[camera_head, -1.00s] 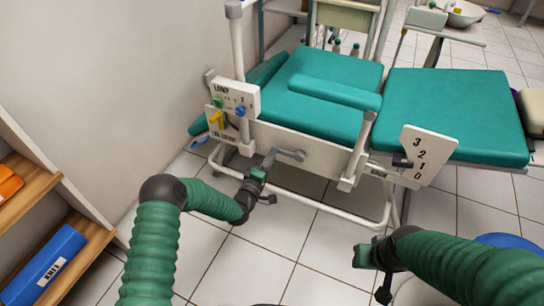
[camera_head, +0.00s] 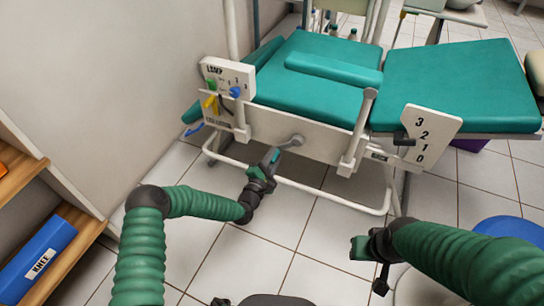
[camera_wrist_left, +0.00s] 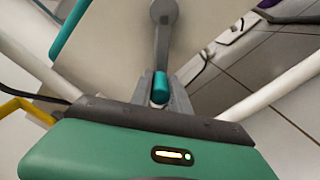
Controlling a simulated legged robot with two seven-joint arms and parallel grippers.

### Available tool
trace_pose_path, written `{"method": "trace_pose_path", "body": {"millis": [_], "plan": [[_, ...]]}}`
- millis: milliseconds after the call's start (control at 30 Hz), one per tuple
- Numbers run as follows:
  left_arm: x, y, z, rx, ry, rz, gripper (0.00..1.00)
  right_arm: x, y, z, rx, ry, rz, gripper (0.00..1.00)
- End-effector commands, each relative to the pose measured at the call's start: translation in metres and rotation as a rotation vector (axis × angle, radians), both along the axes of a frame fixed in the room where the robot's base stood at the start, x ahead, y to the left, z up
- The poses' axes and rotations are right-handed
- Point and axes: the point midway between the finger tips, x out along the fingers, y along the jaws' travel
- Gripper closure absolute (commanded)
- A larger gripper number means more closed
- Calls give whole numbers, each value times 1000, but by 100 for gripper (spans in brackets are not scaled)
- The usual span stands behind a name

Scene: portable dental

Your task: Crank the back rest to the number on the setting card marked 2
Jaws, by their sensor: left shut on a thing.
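My left gripper (camera_head: 268,163) is shut on the handle of the grey crank (camera_head: 292,142), low on the couch's near side. In the left wrist view, the teal crank handle (camera_wrist_left: 160,88) sits between the fingers, with the grey crank arm (camera_wrist_left: 163,35) beyond it. The teal back rest (camera_head: 450,85) slopes slightly at the right. A white number plate (camera_head: 437,138) marked 3, 2, 1, 0 hangs at its near side. A dark pointer (camera_head: 403,139) lies at its left edge, near the 2. My right gripper (camera_head: 368,250) is apart from the couch; its jaw state is unclear. No setting card marked 2 is readable.
A white board (camera_head: 228,75) with a lettered heading and coloured knobs stands at the couch's left end. A shelf (camera_head: 75,255) at the left holds a blue labelled box (camera_head: 38,257). A blue round seat (camera_head: 510,230) is at the right. Tiled floor is open before the couch.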

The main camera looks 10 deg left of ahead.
Motion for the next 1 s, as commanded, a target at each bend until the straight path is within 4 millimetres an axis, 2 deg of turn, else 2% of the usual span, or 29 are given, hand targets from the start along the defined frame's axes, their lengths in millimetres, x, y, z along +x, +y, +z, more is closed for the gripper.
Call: {"method": "trace_pose_path", "body": {"millis": [33,567,600,733,767,1000], "plan": [[-1,3,-7,-8,14,5,100,0,0,-2,0,0,0,64],[-2,1,-8,-30,23,5,100,0,0,-3,0,0,0,64],[-2,1,-8,-30,23,5,76,0,0,-3,0,0,0,64],[-2,0,-7,-31,20,3,59,0,0,-3,0,0,0,64],[-2,0,-6,-31,20,2,57,0,0,-3,0,0,0,64],[-2,-1,-4,-32,15,1,57,0,0,-2,0,0,0,64]]}}
